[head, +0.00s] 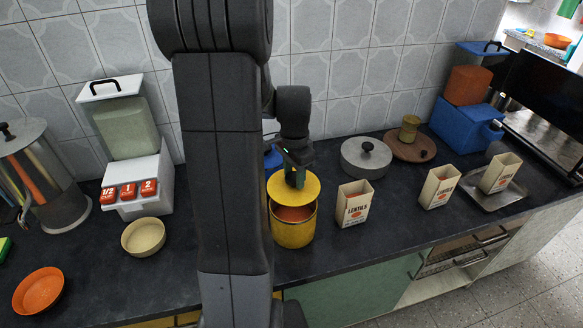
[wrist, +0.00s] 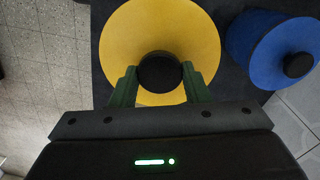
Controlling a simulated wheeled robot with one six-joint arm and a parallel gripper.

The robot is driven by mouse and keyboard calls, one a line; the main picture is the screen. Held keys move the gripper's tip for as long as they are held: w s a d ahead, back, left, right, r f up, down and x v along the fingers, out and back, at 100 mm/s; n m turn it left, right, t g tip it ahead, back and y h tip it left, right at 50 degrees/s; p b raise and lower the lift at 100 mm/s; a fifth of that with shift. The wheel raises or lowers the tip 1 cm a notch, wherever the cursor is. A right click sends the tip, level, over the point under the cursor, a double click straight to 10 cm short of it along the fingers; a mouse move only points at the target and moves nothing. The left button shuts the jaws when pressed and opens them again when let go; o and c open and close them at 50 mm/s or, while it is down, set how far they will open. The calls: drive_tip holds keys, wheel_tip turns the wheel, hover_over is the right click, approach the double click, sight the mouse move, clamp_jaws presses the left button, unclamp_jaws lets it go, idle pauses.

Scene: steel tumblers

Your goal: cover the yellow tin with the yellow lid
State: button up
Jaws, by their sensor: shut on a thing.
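My gripper (wrist: 158,80) is shut on the black knob of the yellow lid (wrist: 122,45); its two green fingers stand either side of the knob. In the head view the lid (head: 311,188) is held above the yellow tin (head: 293,234), apart from its rim. The tin stands upright on the dark counter, and its reddish contents (head: 292,213) show below the lid's near edge. The back of the tin's mouth is hidden by the lid. In the wrist view the lid hides the tin.
A blue tin with a blue lid (wrist: 275,45) stands close by, mostly hidden in the head view. A lentils box (head: 354,204) stands just right of the yellow tin. A cream bowl (head: 144,237) is to the left.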

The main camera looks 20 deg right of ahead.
sight(294, 188)
drive_tip(key=shift+f+b, duration=2.05)
drive_tip(key=shift+f, duration=0.6)
drive_tip(key=shift+f+b, duration=0.65)
drive_tip(key=shift+f, duration=0.2)
drive_tip(key=o, duration=1.1)
wheel_tip(294, 188, up, 14)
drive_tip(key=shift+f+b, duration=0.1)
drive_tip(key=shift+b, duration=0.25)
